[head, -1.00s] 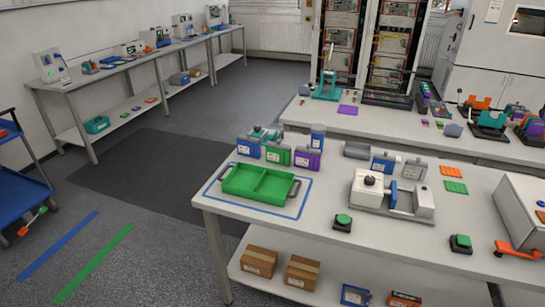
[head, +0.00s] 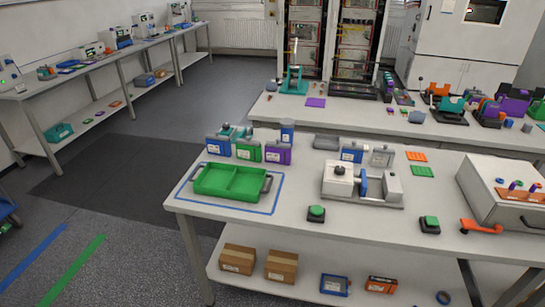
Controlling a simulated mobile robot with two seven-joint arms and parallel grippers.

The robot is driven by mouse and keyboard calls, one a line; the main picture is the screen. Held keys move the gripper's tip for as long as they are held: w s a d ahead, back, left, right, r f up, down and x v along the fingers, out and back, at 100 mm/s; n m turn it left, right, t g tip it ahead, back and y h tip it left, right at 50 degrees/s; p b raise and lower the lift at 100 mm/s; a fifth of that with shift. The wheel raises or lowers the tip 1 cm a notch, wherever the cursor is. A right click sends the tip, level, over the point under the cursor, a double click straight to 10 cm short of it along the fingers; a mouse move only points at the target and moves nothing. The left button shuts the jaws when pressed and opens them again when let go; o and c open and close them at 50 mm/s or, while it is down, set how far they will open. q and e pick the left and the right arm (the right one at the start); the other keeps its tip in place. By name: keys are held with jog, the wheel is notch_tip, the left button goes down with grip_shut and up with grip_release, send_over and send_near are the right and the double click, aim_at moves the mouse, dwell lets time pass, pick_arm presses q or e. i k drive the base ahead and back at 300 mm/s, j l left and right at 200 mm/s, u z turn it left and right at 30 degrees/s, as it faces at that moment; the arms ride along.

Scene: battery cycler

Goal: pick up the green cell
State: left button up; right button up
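A green cell (head: 248,152), a flat block with a white label and a grey top, stands upright near the back left of the near table. It is between a blue cell (head: 218,146) on its left and a purple cell (head: 278,154) on its right. A green two-compartment tray (head: 231,194) with dark handles sits in front of them, inside a blue outline, and looks empty. Neither of my grippers is in view.
The near table (head: 330,232) also holds a white clamp device (head: 338,182), green push buttons (head: 316,212), a grey box (head: 500,180) and an orange-handled tool (head: 480,226). Its lower shelf holds cardboard boxes (head: 238,259).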

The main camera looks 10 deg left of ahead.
aim_at(244, 152)
jog(key=z, duration=0.2)
jog(key=i+j+z, duration=0.1)
jog(key=j+z, duration=0.9)
jog(key=j, duration=0.9)
